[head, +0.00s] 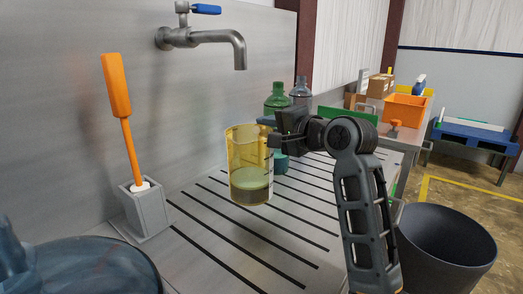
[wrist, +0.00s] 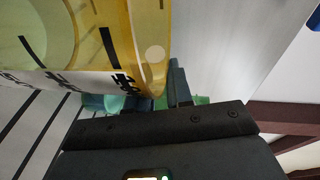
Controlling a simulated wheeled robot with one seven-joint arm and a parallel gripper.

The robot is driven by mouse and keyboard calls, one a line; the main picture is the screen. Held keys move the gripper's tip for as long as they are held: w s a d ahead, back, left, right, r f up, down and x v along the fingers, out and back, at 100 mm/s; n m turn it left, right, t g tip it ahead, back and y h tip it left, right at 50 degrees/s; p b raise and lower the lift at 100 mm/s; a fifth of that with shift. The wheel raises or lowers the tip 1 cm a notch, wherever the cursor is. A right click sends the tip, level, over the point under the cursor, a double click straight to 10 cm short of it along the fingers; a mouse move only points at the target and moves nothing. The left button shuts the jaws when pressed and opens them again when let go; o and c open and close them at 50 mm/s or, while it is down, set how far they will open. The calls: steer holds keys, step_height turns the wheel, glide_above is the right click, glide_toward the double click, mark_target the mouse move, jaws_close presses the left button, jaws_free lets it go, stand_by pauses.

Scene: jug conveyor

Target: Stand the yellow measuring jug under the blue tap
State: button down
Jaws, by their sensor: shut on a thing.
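The yellow measuring jug (head: 249,160) is see-through and upright in the head view. It also fills the upper left of the wrist view (wrist: 146,45), where dark marks show on its side. My gripper (head: 276,141) is shut on the jug's right side near the rim; its fingertips are partly hidden. The tap (head: 215,37) with its blue lever (head: 206,9) sticks out of the steel wall. Its spout mouth is above the jug in the picture, slightly left of the jug's middle. I cannot tell whether the jug touches the slotted drainer (head: 205,242).
A grey holder (head: 147,212) with an orange-handled brush (head: 120,105) stands left of the jug. A blue see-through vessel (head: 85,268) is at front left. Green (head: 277,98) and grey (head: 301,92) bottles stand behind. A dark bin (head: 445,245) is at right. The drainer's front is clear.

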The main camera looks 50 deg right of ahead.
steer(key=shift+w+a+f, duration=0.4)
steer(key=shift+a+f, duration=0.15)
steer(key=shift+a, duration=0.1)
steer(key=shift+f, duration=2)
steer(key=c, duration=1)
jaws_free()
steer(key=v, duration=1.2)
steer(key=shift+b, duration=0.3)
